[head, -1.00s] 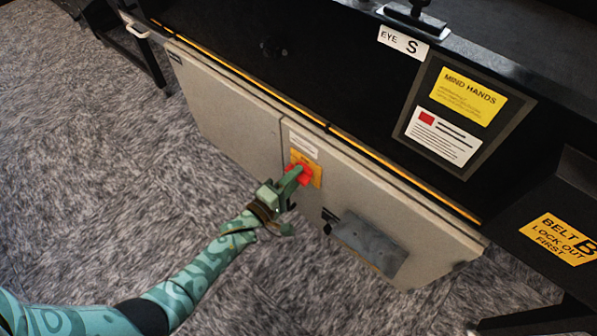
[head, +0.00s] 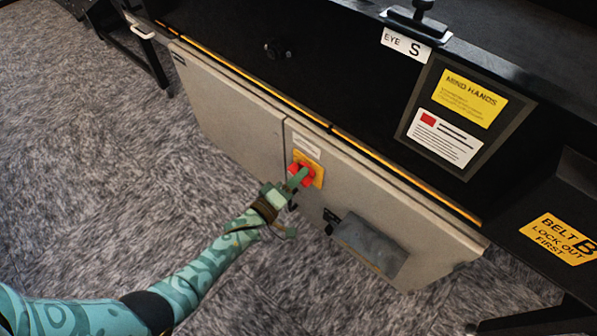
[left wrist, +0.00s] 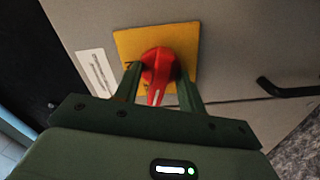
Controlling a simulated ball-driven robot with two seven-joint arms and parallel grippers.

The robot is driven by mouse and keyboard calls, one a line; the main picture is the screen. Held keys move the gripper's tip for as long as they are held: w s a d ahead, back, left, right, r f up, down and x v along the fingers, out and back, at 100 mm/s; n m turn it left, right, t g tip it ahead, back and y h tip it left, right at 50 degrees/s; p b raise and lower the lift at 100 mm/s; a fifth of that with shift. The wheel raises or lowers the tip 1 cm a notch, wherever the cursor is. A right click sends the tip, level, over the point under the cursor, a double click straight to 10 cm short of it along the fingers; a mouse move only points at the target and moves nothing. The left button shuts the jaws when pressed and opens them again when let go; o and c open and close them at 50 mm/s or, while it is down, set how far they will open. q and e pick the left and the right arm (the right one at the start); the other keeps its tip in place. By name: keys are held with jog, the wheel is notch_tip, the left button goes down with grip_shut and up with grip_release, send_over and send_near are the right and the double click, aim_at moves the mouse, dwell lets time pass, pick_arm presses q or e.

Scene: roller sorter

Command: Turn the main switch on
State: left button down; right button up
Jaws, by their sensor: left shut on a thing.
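The main switch is a red rotary knob (head: 307,172) on a yellow plate (head: 317,170), fixed to the beige cabinet door below the machine. In the left wrist view the red knob (left wrist: 158,68) sits in front of the yellow plate (left wrist: 185,42), with a white mark on its handle pointing toward the gripper. My left gripper (head: 297,180) is shut on the knob; in the left wrist view its two fingers (left wrist: 158,88) stand on either side of it. The fingers hide part of the knob in the head view. My right gripper is not in view.
A grey box (head: 370,247) sticks out from the cabinet, right of and below the switch. A black handle (left wrist: 290,88) shows in the left wrist view. A white label (head: 306,145) is above the switch. Carpeted floor (head: 110,190) in front is clear.

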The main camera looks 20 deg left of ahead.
pick_arm(q)
jog(key=m, duration=0.3)
jog(key=w+m, duration=0.1)
jog(key=shift+d+r+m, duration=0.15)
jog(key=shift+r+m, duration=0.15)
jog(key=shift+r, duration=0.1)
jog(key=m, duration=1.1)
jog(key=c, duration=1.3)
grip_release()
jog(key=shift+w, duration=0.1)
jog(key=v, duration=0.2)
jog(key=p+v, duration=0.1)
jog(key=v, duration=0.1)
jog(key=p+v, duration=0.1)
jog(key=v, duration=0.2)
jog(key=shift+f, duration=0.35)
